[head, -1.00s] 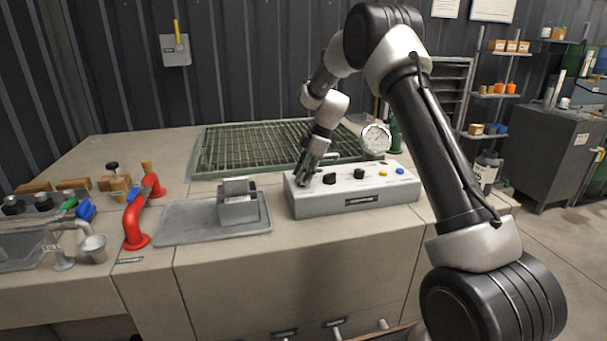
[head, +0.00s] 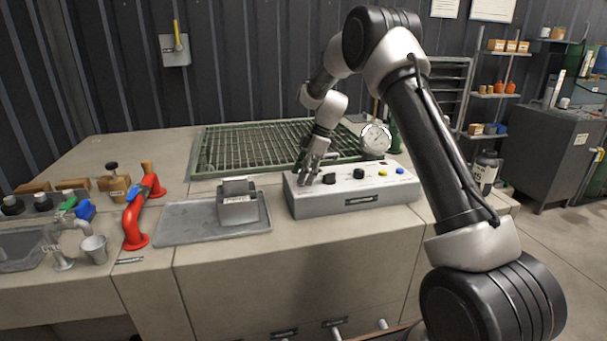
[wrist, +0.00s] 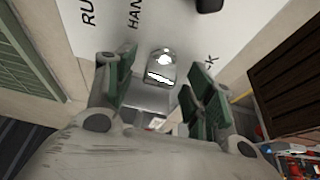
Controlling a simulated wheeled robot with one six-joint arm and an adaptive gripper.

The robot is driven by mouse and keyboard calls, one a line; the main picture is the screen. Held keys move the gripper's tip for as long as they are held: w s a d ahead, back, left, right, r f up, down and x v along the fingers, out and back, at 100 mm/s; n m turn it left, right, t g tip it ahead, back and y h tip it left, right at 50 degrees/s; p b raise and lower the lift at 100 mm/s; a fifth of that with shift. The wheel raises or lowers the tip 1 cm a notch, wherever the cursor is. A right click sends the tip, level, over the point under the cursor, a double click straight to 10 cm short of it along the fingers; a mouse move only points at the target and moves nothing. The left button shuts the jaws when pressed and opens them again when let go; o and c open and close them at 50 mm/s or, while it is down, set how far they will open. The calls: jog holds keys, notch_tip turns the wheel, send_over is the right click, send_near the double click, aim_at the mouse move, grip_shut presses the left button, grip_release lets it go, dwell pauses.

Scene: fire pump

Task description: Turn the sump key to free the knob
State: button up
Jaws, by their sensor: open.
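The white control box (head: 350,195) stands on the counter with a row of controls on top. My gripper (head: 308,176) points down over its left end. In the wrist view, my gripper (wrist: 158,78) is open, with a green-padded finger on each side of a small shiny metal key (wrist: 161,66). The key stands on the white panel between the fingers; I cannot tell if either finger touches it. Panel lettering around it includes "RUN" and "HAN", partly cut off. A black knob (head: 329,179) sits just right of the gripper and also shows at the wrist view's top edge (wrist: 209,4).
Another black knob (head: 358,174), a yellow button (head: 382,171) and a blue button (head: 400,170) line the box. A round gauge (head: 375,137) stands behind. A grey tray (head: 180,222) with a metal block (head: 238,207) lies left, beside a red pipe (head: 134,225).

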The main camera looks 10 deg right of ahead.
jog(key=v, duration=1.2)
